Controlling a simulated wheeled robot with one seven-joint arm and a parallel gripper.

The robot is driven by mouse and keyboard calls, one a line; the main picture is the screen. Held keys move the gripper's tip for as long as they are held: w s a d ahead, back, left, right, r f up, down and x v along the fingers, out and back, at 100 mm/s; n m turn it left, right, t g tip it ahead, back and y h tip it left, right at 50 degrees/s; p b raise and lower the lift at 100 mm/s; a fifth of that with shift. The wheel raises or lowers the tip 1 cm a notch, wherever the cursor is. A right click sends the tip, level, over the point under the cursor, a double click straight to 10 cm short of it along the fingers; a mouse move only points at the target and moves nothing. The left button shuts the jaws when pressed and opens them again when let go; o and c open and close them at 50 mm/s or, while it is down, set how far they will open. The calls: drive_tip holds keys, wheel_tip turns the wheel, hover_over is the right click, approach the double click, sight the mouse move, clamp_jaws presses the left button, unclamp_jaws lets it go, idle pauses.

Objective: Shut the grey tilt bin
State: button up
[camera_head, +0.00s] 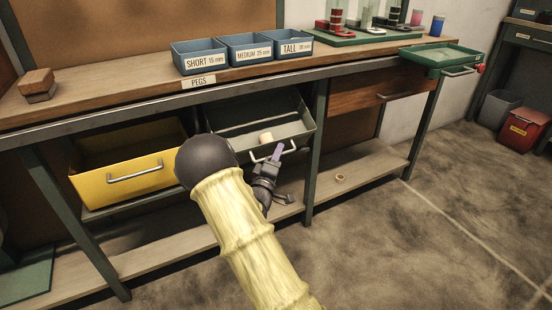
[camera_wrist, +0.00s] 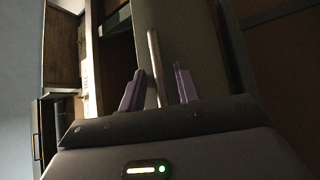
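The grey tilt bin (camera_head: 240,133) hangs under the workbench, tipped open, with a small cream roll-like object (camera_head: 266,137) inside. Its pale bar handle (camera_head: 289,148) is on the front face. My gripper (camera_head: 276,152) is at this handle, in front of the bin; my arm hides part of the bin's lower left. In the wrist view, my gripper's purple fingers (camera_wrist: 159,78) stand apart, with the handle bar (camera_wrist: 153,55) between them, nearer the left finger. A gap shows on the right side; whether the left finger touches the bar I cannot tell.
A yellow bin (camera_head: 120,183) also stands tipped open on the left. Blue peg boxes (camera_head: 250,47) sit on the bench top (camera_head: 120,88). A wooden drawer (camera_head: 365,92) is right of the grey bin. A small ring (camera_head: 340,178) lies on the lower shelf.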

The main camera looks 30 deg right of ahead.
drive_tip(key=shift+a, duration=0.15)
drive_tip(key=shift+a, duration=0.1)
clamp_jaws()
